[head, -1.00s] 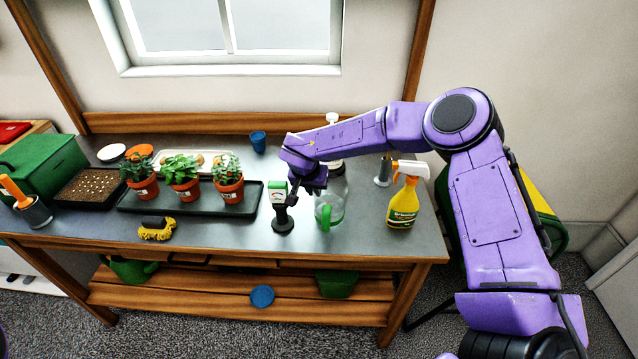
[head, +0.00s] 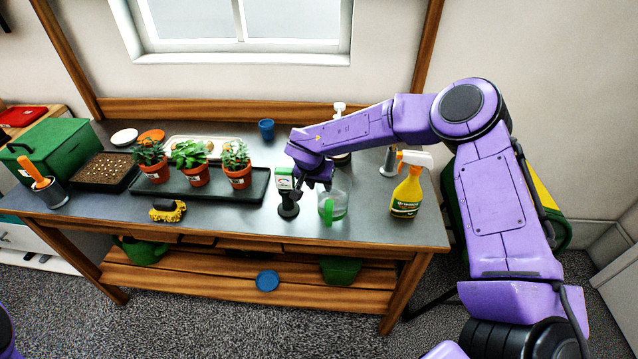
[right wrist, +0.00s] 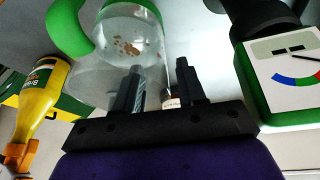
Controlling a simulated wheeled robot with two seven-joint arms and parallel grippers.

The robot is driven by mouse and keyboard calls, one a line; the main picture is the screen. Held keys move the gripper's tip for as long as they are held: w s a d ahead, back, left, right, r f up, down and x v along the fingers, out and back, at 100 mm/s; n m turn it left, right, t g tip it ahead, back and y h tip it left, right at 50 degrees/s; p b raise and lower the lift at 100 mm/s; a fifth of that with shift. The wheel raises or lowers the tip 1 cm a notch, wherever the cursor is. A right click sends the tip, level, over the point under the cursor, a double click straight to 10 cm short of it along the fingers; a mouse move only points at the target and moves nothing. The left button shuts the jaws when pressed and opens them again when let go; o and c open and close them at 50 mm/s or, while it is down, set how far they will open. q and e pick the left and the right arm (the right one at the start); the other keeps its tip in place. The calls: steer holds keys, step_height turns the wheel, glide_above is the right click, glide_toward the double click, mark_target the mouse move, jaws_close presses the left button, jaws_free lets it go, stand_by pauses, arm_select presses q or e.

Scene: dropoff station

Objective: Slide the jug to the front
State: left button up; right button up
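The jug (head: 335,207) is clear with a green handle and stands upright near the front right of the bench. My right gripper (head: 318,182) is just above and behind it, pointing down, and hides part of it. In the right wrist view the jug's clear body (right wrist: 128,35) and green handle (right wrist: 68,28) lie at the upper left. There my right gripper (right wrist: 158,78) has its two fingers apart, the left one overlapping the jug's outline. I cannot tell whether either finger touches the jug. My left gripper is not in view.
A black and green device with a dial (head: 286,186) stands close left of the jug; it also shows in the right wrist view (right wrist: 288,75). A yellow spray bottle (head: 407,190) stands to the right. Potted plants on a black tray (head: 262,188) are further left. The bench's front edge is near.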

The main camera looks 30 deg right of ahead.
steer(key=b+v, duration=0.2)
steer(key=v, duration=0.8)
steer(key=shift+r, duration=0.25)
